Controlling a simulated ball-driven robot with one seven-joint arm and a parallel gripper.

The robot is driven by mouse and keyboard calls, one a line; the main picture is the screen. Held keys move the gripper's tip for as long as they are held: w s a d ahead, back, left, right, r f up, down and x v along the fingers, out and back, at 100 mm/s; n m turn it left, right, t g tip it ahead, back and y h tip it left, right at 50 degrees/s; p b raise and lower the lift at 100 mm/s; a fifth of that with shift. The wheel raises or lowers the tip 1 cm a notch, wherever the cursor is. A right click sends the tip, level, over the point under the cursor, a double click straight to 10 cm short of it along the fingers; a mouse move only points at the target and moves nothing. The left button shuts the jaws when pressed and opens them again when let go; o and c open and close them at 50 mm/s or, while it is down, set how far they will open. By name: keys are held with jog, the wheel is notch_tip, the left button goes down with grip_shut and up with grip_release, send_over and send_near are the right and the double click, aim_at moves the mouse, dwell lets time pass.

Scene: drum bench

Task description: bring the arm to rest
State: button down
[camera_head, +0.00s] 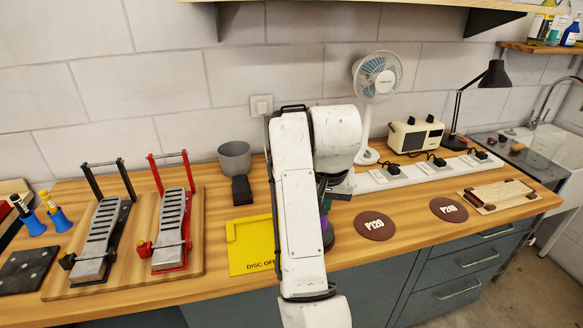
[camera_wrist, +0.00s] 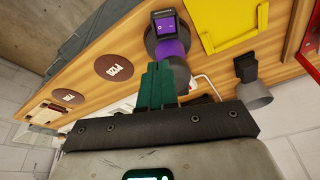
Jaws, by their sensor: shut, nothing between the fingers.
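My white arm reaches over the bench in the head view and hides most of my gripper (camera_head: 326,203). In the wrist view my gripper (camera_wrist: 158,72) shows green fingers, shut with nothing between them.
Shelves hang above.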

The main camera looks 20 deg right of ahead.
jog(key=s+d+f+n+h, duration=0.1)
jog(key=s+d+f, duration=0.4)
jog(key=s+f, duration=0.3)
jog(key=s+d+f, duration=0.5)
jog(key=s+f, duration=0.2)
jog(key=f, duration=0.2)
jog(key=s+a+f+n+g, duration=0.1)
jog(key=s+f, duration=0.3)
jog(key=s, duration=0.8)
jog(key=s+a+f+n+g+y, duration=0.1)
jog(key=s+f, duration=0.3)
jog(key=s, duration=0.8)
jog(key=shift+f+n+y, duration=0.3)
jog(key=shift+f, duration=0.05)
jog(key=shift+s, duration=0.1)
